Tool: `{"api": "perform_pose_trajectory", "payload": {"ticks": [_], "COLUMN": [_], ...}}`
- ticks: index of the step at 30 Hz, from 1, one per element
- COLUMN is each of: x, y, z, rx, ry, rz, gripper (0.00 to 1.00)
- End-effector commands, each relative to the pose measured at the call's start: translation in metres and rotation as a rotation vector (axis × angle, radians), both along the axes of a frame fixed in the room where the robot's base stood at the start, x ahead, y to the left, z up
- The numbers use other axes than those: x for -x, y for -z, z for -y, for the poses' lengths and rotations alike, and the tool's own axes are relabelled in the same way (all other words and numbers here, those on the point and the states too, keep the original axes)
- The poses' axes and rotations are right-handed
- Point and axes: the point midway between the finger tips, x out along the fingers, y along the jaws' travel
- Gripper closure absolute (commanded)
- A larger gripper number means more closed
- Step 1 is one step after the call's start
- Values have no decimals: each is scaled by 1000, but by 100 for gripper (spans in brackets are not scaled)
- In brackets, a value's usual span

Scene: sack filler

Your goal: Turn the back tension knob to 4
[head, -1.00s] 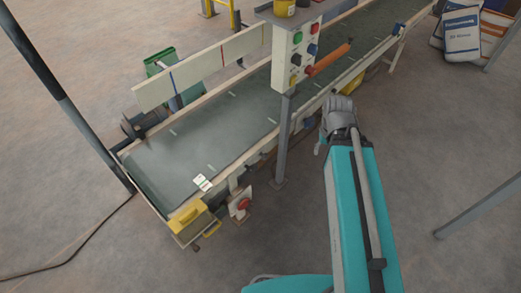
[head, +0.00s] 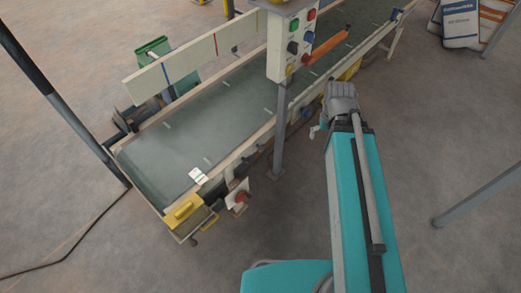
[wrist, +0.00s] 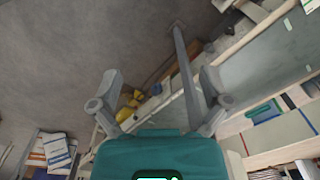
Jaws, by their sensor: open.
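The conveyor (head: 150,185) with its dark green belt runs from the lower left to the upper right in the head view. A red knob (head: 240,197) on a pale bracket sits at its near side, close to the lower left end. I cannot tell whether this is the back tension knob, and no numbers are readable. My gripper (wrist: 160,80) is open and empty in the wrist view, its two fingers spread wide.
A control box (head: 275,52) with coloured buttons stands on a grey post (head: 279,135) beside the conveyor; the post also shows in the wrist view (wrist: 186,75). A yellow part (head: 184,213) sits at the belt's end. Sacks (head: 461,25) lie top right.

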Motion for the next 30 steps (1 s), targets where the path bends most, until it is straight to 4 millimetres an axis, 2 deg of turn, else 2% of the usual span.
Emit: {"api": "perform_pose_trajectory", "payload": {"ticks": [1,7,30], "x": [-4,-19,-95], "y": [12,46,187], "z": [-2,-10,-70], "rx": [-7,-49,-227], "ry": [-13,-82,-433], "rz": [6,44,282], "gripper": [0,0,0]}}
